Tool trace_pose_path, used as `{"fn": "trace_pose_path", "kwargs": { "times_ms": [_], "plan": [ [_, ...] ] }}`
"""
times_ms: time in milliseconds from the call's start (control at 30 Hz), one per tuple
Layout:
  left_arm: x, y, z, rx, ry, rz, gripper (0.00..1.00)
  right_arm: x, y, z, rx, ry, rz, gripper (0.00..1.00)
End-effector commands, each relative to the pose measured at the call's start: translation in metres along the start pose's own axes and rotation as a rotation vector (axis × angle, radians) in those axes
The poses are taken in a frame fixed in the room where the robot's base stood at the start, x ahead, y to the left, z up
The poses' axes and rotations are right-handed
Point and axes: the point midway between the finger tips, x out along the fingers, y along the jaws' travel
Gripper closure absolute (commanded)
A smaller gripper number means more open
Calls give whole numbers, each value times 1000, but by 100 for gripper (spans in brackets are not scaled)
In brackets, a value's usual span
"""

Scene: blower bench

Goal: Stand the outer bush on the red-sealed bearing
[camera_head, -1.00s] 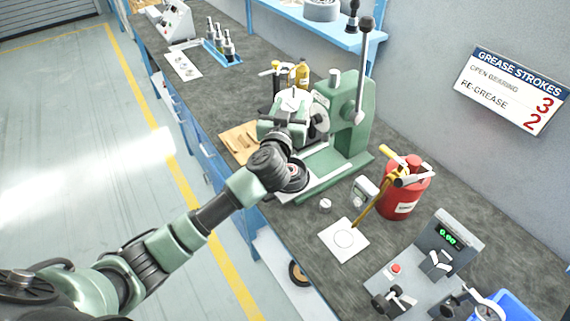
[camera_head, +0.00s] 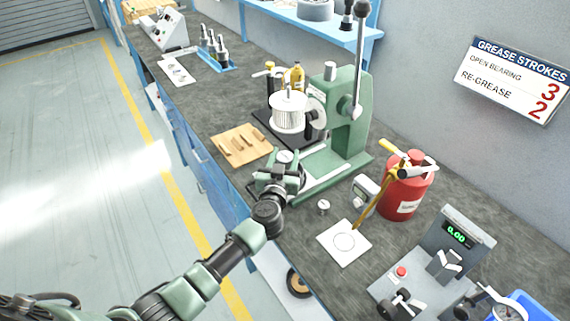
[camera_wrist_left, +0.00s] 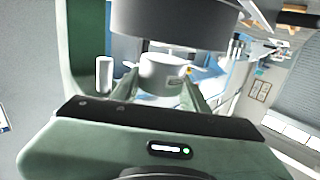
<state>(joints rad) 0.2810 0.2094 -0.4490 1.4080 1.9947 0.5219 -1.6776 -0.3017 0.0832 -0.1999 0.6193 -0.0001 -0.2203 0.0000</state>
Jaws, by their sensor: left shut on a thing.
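My left gripper (camera_head: 284,165) is shut on a short, pale metal cylinder (camera_head: 285,157), which looks like the outer bush. The left wrist view shows this cylinder (camera_wrist_left: 163,72) upright between the two fingertips (camera_wrist_left: 160,88). In the head view the gripper is in front of the green press (camera_head: 345,125), by the near end of its base. I cannot make out a red-sealed bearing; the gripper hides part of the press base. My right gripper is not in view.
A white finned part (camera_head: 289,112) stands on a black plate behind the gripper. A wooden board (camera_head: 243,145) lies left of it. A small metal cylinder (camera_head: 323,207), white card (camera_head: 344,243) and red canister (camera_head: 407,187) are to the right. A dark, wide cylinder (camera_wrist_left: 170,20) overhangs the wrist view.

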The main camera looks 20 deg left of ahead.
Motion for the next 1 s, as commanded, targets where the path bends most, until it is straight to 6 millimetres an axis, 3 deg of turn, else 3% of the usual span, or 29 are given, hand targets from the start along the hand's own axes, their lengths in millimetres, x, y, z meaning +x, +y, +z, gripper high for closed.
{"fn": "trace_pose_path", "kwargs": {
  "times_ms": [100, 700, 733, 800, 1000],
  "plan": [
    [1, 0, 10, -1, 2, 0, 100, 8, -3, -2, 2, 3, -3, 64],
    [2, 0, 19, 2, 3, 1, 100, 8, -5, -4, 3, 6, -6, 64],
    [1, 0, 20, 1, 2, 1, 50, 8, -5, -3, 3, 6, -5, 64],
    [1, 0, 20, 1, 1, 1, 34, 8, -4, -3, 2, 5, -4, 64],
    [1, 0, 20, 1, 1, 1, 34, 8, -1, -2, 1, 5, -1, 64]
  ]
}}
